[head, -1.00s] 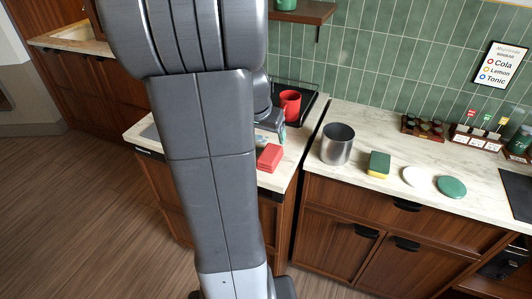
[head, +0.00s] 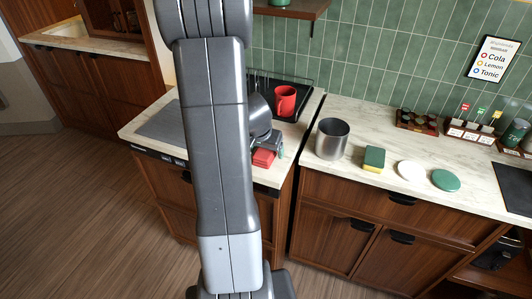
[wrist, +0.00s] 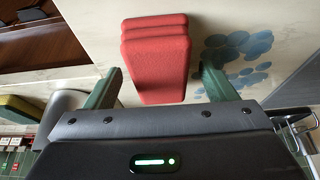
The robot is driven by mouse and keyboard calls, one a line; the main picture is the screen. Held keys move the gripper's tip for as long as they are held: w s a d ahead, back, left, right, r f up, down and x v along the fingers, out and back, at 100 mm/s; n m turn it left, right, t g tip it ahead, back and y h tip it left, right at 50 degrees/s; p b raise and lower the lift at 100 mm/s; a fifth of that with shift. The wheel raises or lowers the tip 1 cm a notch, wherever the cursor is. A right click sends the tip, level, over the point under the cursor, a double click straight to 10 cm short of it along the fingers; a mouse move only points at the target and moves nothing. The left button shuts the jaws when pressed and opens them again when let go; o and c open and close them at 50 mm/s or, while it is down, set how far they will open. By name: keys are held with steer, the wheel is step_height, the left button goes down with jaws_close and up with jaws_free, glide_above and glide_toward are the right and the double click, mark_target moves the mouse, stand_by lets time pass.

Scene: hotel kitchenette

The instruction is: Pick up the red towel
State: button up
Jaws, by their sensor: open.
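The red towel (head: 264,157) lies folded on the pale counter near its front edge in the head view. In the wrist view the towel (wrist: 158,55) shows as a stacked red block, its near end between my two fingers. My gripper (wrist: 158,85) is open, with one green finger on each side of the towel and a gap on both sides. In the head view my gripper (head: 274,148) is at the towel, partly hidden by my arm.
A red mug (head: 285,101) stands on a black rack (head: 307,97) behind the towel. A steel canister (head: 332,139), a sponge (head: 374,158), a white disc (head: 411,171) and a green disc (head: 446,180) stand to the right. A dark gap (head: 297,165) splits the counters.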

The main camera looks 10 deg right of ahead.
steer(key=shift+f, duration=0.25)
steer(key=shift+f+b, duration=0.2)
steer(key=shift+b, duration=0.15)
stand_by(0.3)
steer(key=c, duration=1.1)
steer(key=shift+o, duration=0.2)
steer(key=shift+r, duration=0.1)
steer(key=shift+r+p, duration=0.2)
steer(key=shift+p, duration=0.2)
step_height(320, 180, up, 10)
steer(key=shift+f, duration=0.1)
